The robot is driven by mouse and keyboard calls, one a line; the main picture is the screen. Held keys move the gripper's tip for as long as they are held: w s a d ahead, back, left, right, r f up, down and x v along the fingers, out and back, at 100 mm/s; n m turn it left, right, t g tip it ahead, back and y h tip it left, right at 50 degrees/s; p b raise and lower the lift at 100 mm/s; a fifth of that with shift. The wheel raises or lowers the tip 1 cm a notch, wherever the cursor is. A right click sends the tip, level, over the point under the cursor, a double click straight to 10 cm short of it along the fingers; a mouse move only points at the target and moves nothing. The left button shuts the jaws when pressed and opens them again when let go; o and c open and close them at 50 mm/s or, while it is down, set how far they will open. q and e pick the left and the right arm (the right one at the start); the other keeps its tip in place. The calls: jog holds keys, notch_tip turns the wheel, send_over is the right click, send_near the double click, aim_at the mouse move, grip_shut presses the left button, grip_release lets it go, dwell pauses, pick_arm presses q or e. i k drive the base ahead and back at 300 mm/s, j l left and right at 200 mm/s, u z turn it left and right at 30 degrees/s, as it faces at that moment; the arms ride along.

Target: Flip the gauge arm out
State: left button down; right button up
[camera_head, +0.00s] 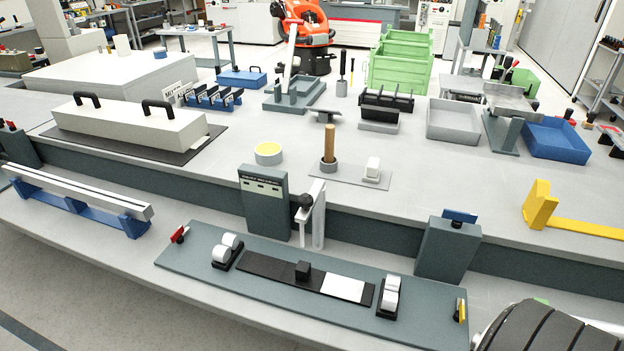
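A pale upright arm with a black ball knob (306,200), which looks like the gauge arm (318,222), stands beside a dark grey-green box (264,203) with a small label strip on its upper front. The arm is close to the box's right side; whether it touches or is hinged to it I cannot tell. In front lies a long dark green plate (200,262) with white rollers (227,247) at the left, more white rollers (389,296) at the right, and a dark strip with a black block (303,270) between them. Neither gripper is visible.
A second dark green box (448,250) with a blue top piece stands to the right. A yellow angled bracket (541,206) lies on the raised bench at the right. A blue-footed rail (80,198) lies at the left. A dark segmented rounded shape (545,326) fills the lower right corner.

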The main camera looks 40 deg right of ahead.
aim_at(307, 202)
jog(key=i+j+z, duration=0.2)
jog(key=z, duration=0.25)
jog(key=i+j+z, duration=0.5)
jog(key=j+z, duration=0.15)
jog(key=z, duration=0.2)
